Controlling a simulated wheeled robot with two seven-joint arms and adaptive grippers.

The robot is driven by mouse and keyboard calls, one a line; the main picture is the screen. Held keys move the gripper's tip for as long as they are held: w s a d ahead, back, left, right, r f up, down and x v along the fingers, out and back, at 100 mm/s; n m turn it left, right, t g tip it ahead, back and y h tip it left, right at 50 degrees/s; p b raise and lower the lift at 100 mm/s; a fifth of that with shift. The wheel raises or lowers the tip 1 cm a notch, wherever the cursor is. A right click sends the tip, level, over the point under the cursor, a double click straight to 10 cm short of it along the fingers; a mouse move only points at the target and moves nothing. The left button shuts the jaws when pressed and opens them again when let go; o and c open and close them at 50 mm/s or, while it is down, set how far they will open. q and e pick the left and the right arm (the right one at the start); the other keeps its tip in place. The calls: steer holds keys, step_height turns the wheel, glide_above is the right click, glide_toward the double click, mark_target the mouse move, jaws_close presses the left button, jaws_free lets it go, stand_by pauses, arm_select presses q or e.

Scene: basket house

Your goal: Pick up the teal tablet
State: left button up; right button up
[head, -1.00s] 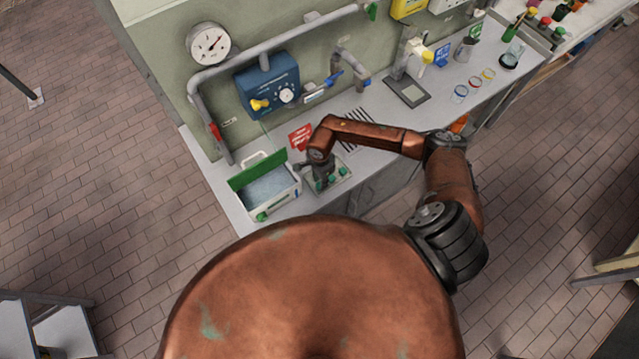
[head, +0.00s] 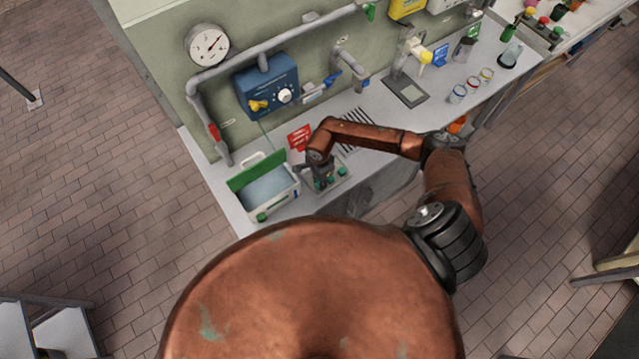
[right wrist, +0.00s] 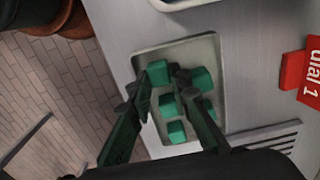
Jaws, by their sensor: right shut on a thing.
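Several teal tablets, small blocks in shape, lie in a shallow pale tray (right wrist: 206,50) on the bench. The tray also shows in the head view (head: 346,183), partly hidden by my arm. My right gripper (right wrist: 160,76) points down into the tray, with one teal tablet (right wrist: 158,72) between its fingertips, and is shut on it. The tablet is at or just above the tray floor; I cannot tell which. Other teal tablets (right wrist: 202,78) (right wrist: 176,131) lie close beside the fingers. In the head view the right gripper (head: 322,180) is small and partly hidden. My left gripper is not in view.
A white box with a green lid (head: 256,172) stands just left of the tray. A red sign (head: 299,138) stands behind it. A dark-striped rack (head: 356,130) lies to the right. A blue dial unit (head: 267,86) and pipes are on the wall behind.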

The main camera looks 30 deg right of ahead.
steer(key=shift+r, duration=0.4)
steer(key=s+a+r+b, duration=0.6)
steer(key=s+a+r, duration=0.3)
steer(key=a+r, duration=0.2)
steer(key=shift+r, duration=0.35)
steer(key=shift+w, duration=0.1)
